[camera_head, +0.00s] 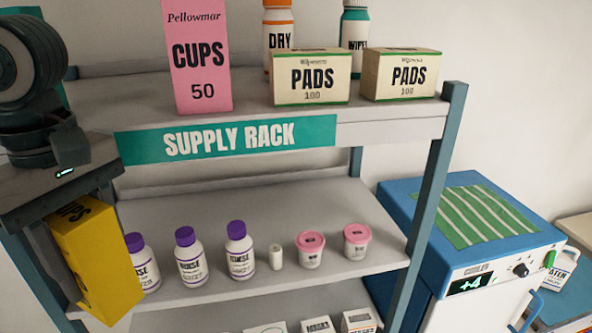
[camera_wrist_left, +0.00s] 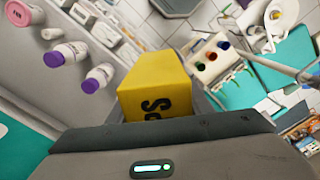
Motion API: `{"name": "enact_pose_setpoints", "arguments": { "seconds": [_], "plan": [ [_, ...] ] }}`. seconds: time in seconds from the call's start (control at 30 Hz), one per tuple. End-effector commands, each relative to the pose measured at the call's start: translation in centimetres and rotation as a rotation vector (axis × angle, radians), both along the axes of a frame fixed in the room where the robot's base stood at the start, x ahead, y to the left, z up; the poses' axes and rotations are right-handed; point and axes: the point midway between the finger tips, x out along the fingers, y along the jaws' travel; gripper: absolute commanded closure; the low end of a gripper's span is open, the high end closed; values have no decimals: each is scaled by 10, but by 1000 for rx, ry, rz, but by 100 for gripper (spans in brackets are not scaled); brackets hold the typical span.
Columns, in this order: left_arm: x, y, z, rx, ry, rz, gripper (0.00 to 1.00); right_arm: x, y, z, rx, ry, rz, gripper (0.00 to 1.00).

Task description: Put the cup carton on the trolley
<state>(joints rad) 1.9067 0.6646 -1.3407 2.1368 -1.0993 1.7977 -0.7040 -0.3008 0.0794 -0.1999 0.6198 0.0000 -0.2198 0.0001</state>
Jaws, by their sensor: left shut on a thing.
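A yellow carton (camera_head: 100,262) with "CUPS" lettering is held in my left gripper (camera_head: 78,232), at the left in front of the supply rack. The gripper is shut on it, and its fingers lie along the carton's sides. The yellow carton also shows in the left wrist view (camera_wrist_left: 155,82), beyond the gripper body. A pink cups carton (camera_head: 197,60) stands upright on the rack's upper shelf, apart from the gripper. I cannot tell for sure which surface is the trolley. My right gripper is not in view.
The supply rack (camera_head: 350,130) holds two pads boxes, bottles above, and rinse bottles (camera_head: 191,258) and pink-lidded tubs below, close to the held carton. A blue cooler (camera_head: 400,200) stands at right. The left wrist view shows a pale tray with coloured pots (camera_wrist_left: 199,68) and teal surfaces.

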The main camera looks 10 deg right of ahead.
Motion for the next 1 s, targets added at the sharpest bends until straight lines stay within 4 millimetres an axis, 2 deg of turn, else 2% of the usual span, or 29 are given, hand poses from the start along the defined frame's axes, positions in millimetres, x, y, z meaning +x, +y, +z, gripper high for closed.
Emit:
{"name": "enact_pose_setpoints", "arguments": {
  "seconds": [0.03, 0.47, 0.67, 0.87, 1.0],
  "plan": [
    [-1, 3, -20, -2, 8, -36, 81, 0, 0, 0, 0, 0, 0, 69],
    [-6, 18, -175, -22, 8, -367, 81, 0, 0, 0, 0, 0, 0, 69],
    [-10, 25, -254, -32, 11, -532, 81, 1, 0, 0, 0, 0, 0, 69],
    [-17, 35, -343, -31, 12, -712, 81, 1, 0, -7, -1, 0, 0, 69],
    [-22, 44, -413, -22, 10, -826, 81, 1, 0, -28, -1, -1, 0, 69]
  ]
}}
